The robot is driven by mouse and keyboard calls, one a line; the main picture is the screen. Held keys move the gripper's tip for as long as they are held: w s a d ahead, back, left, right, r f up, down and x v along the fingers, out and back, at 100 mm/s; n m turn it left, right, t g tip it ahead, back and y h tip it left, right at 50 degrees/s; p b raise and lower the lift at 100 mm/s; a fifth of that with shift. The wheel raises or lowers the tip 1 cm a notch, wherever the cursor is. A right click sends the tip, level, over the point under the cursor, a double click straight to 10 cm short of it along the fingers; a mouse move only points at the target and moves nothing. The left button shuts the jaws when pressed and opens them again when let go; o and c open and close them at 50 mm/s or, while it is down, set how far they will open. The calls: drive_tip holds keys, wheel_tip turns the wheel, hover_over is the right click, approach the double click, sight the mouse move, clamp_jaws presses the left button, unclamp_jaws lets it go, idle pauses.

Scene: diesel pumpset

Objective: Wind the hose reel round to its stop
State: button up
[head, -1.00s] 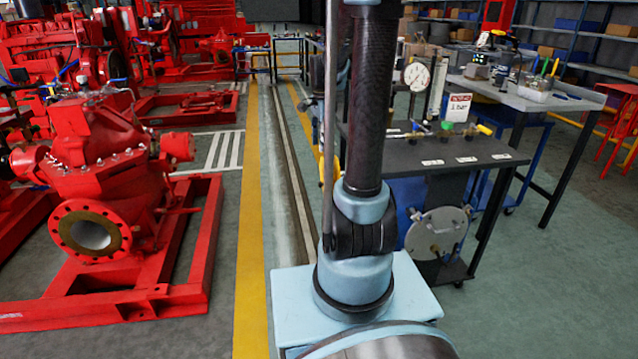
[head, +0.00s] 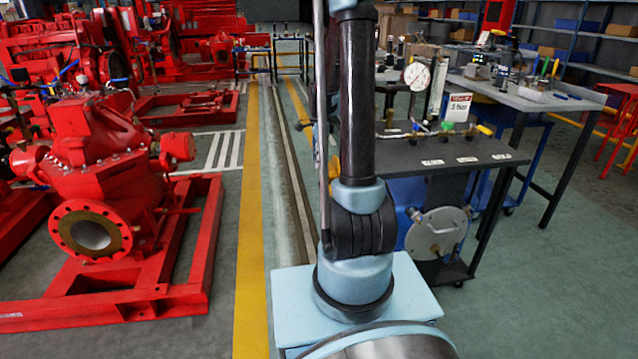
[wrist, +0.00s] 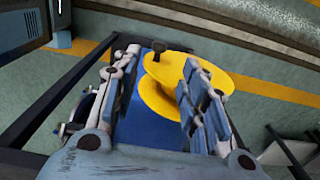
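The hose reel (wrist: 213,75) shows in the wrist view as a yellow double disc beside a blue body (wrist: 150,122). A dark knob (wrist: 158,47) stands up near the disc's far left edge. My gripper (wrist: 160,59) is open. Its two jointed fingers point toward the reel, one left of the knob and one right of it over the disc. I cannot tell whether either finger touches the reel. In the head view my arm hides most of the reel; a small yellow patch (head: 334,166) beside the arm may be its edge.
A dark bench (head: 440,158) with a dial gauge (head: 416,76) and small valves stands right of my arm. A grey workbench (head: 525,97) is behind it. A red pump (head: 95,160) on a red frame fills the left. The floor between holds a yellow stripe (head: 252,220).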

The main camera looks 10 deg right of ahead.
sight(326, 176)
wheel_tip(326, 176, down, 10)
drive_tip(key=shift+f, duration=0.25)
idle(0.3)
drive_tip(key=shift+c, duration=0.6)
clamp_jaws()
